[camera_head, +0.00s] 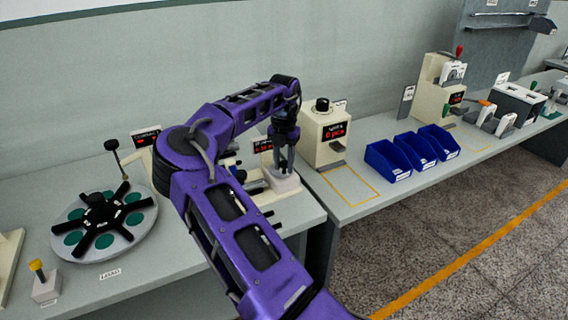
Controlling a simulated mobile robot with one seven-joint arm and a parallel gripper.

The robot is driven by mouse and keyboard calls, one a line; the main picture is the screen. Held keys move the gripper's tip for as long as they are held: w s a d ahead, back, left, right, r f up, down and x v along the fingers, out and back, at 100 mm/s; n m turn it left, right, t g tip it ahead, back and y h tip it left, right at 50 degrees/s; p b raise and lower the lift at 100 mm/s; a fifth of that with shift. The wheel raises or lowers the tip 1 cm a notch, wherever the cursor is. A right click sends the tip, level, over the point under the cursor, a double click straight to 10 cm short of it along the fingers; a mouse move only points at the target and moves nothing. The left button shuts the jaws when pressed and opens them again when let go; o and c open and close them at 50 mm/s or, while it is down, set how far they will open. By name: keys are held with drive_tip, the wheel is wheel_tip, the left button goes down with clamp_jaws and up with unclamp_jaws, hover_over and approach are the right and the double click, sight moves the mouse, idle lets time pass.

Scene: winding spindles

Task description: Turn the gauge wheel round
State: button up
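The likely gauge wheel is a round grey disc (140,229) with green round spots and a black spoked star (104,214) on top. It lies on the left bench, and a "LOAD" label (110,273) is in front of it. My gripper (284,168) points down to the right of the wheel and well apart from it. It is at or just above a small white block (284,183) at the bench's right end. The fingers are small and dark, so I cannot tell whether they are open or touch the block. My purple arm hides part of the bench between.
A dark knob on a stalk (112,146) stands behind the wheel. A yellow-topped post (40,270) stands at front left. A beige box with a red display (326,135) and blue bins (388,160) stand on the right bench. A gap separates the benches.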

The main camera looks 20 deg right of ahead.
sight(284, 162)
drive_tip(key=o, duration=0.3)
wheel_tip(284, 162, up, 12)
idle(0.6)
